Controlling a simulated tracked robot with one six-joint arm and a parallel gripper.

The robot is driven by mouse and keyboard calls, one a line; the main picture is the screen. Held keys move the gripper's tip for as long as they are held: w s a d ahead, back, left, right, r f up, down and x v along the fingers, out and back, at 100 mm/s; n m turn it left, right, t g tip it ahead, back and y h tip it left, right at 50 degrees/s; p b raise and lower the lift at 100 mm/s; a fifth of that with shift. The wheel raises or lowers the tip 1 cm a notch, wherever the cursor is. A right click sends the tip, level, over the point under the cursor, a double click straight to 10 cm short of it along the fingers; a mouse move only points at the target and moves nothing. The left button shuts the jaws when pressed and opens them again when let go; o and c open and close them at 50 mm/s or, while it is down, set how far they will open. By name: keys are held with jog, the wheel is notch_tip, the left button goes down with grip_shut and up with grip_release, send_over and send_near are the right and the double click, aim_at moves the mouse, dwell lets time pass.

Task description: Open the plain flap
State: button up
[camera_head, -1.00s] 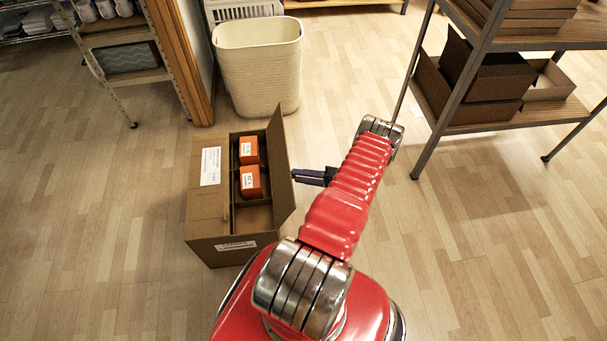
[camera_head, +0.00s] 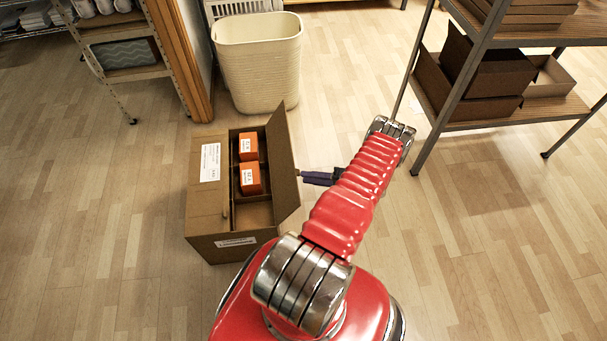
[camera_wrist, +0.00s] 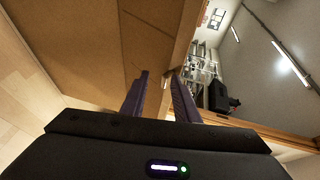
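The cardboard box (camera_head: 208,215) stands on the floor. Its left flap (camera_head: 209,170) bears a white label and lies shut over the left half. The plain flap (camera_head: 281,165) on the right stands up, leaning slightly outward, so the right half is open. Two orange boxes (camera_head: 249,146) sit inside. My gripper (camera_head: 303,173) is at the outer, right side of the plain flap. In the wrist view, the fingers (camera_wrist: 159,78) are apart with nothing clearly between them. A brown cardboard face (camera_wrist: 85,45) fills the upper left beside them; I cannot tell whether they touch it.
A cream bin (camera_head: 260,65) stands behind the box. A shelf with brown boxes (camera_head: 490,85) is at the right, and a small rack (camera_head: 125,60) is at the back left. The floor left of the box and right of my arm is clear.

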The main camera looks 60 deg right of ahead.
jog(key=v, duration=1)
jog(key=shift+d+r, duration=0.3)
jog(key=shift+w, duration=0.15)
